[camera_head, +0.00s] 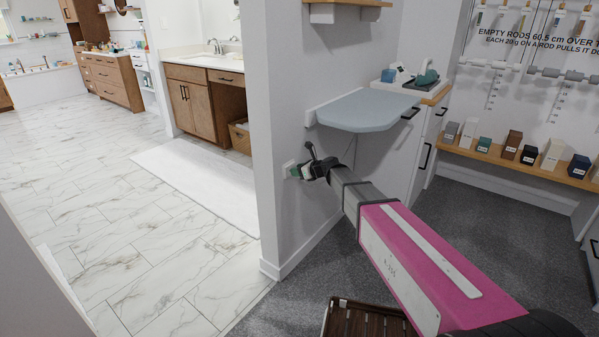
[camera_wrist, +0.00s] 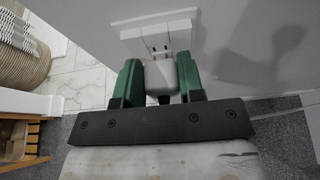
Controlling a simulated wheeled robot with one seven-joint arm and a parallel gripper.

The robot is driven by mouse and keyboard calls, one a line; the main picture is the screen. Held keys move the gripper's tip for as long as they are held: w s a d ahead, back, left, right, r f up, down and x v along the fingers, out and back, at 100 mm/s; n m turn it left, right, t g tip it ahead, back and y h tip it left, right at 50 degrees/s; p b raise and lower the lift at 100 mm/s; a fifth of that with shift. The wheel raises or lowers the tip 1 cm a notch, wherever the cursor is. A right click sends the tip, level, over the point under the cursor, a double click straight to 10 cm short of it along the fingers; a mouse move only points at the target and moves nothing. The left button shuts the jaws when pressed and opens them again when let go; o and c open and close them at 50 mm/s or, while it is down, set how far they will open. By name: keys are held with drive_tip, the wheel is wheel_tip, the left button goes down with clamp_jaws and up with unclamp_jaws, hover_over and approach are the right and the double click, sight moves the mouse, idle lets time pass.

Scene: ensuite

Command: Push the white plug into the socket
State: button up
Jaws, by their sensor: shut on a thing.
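My gripper (camera_wrist: 158,82) has green fingers and is shut on the white plug (camera_wrist: 160,77), which sits between them in the wrist view. The white socket (camera_wrist: 157,24) is on the wall just beyond the plug. The plug points at the socket's face, and small dark marks, perhaps its pins, show between them. I cannot tell whether the pins are inside the holes. In the head view my gripper (camera_head: 307,170) is at the wall beside the socket (camera_head: 288,169); the plug is hard to make out there.
A grey-blue wall shelf (camera_head: 368,110) juts out above my arm. A brown slatted thing (camera_head: 355,318) stands low in front. The wall's end (camera_head: 270,262) is left of the socket, with open marble floor (camera_head: 130,240) beyond.

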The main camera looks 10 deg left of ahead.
drive_tip(key=shift+w+a, duration=0.35)
drive_tip(key=shift+a, duration=0.3)
drive_tip(key=o, duration=1)
drive_tip(key=shift+s+a, duration=0.1)
drive_tip(key=v, duration=1.1)
drive_tip(key=shift+w, duration=0.2)
